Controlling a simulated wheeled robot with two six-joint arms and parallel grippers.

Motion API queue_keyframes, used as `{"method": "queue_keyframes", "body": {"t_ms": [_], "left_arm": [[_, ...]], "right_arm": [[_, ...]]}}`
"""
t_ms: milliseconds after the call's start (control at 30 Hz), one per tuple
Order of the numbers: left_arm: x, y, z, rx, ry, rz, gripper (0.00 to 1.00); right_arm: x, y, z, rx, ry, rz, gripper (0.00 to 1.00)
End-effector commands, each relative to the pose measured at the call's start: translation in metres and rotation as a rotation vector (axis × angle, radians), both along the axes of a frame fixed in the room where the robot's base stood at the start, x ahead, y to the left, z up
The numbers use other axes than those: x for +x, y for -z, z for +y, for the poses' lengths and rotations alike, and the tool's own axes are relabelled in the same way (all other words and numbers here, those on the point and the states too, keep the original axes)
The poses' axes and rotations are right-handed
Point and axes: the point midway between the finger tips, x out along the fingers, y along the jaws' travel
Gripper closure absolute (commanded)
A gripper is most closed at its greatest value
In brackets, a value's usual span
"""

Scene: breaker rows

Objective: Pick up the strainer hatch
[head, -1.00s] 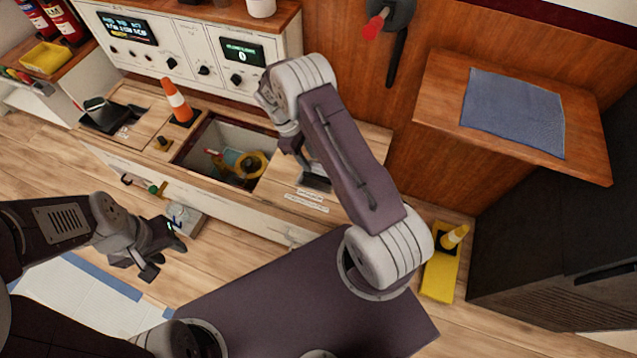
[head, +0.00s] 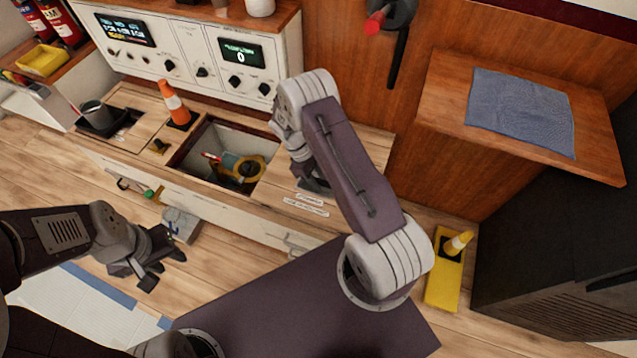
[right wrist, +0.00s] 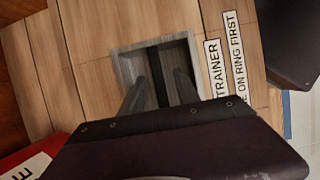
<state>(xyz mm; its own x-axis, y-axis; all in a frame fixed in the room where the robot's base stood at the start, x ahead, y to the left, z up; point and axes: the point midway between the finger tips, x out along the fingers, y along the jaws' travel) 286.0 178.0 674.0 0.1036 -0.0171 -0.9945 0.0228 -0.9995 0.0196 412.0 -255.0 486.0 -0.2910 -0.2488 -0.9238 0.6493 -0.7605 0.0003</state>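The strainer hatch (right wrist: 110,35) is a wooden panel with a square grey recess and a dark bar across it. White labels (right wrist: 215,70) beside it read in part "TRAINER" and "ON RING FIRST". In the head view, its wood (head: 278,187) lies right of an open well, largely covered by my right arm. My right gripper (right wrist: 158,82) is open over the recess, with a finger on either side of the bar. Gaps show between bar and fingers; contact depth is unclear. My left gripper (head: 166,268) is open and empty, in front of the bench.
The open well (head: 185,157) holds a yellow-and-blue fitting. An orange cone (head: 173,102) and a dark mug (head: 95,113) stand left of it. A control panel (head: 185,55) rises behind. A yellow block with a cone (head: 443,285) is on the floor at right.

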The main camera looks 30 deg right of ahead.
Motion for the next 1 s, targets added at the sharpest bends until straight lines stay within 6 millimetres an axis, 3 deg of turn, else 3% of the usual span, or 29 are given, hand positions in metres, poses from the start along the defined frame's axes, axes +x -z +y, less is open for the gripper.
{"method": "queue_keyframes", "body": {"t_ms": [633, 667, 800, 1000], "left_arm": [[0.0001, 0.0005, 0.0000, 0.000, 0.000, 0.000, 0.64], [0.0001, 0.0005, 0.0000, 0.000, 0.000, 0.000, 0.64], [0.0000, 0.0005, 0.0000, 0.000, 0.000, 0.000, 0.64], [0.0000, 0.0005, 0.0000, 0.000, 0.000, 0.000, 0.64]], "right_arm": [[0.0001, 0.0048, 0.0001, 0.000, 0.000, 0.000, 0.62], [0.0001, 0.0048, 0.0001, 0.000, 0.000, 0.000, 0.65], [0.0001, 0.0048, 0.0001, 0.000, 0.000, 0.000, 1.00], [0.0001, 0.0048, 0.0001, 0.000, 0.000, 0.000, 1.00]]}}
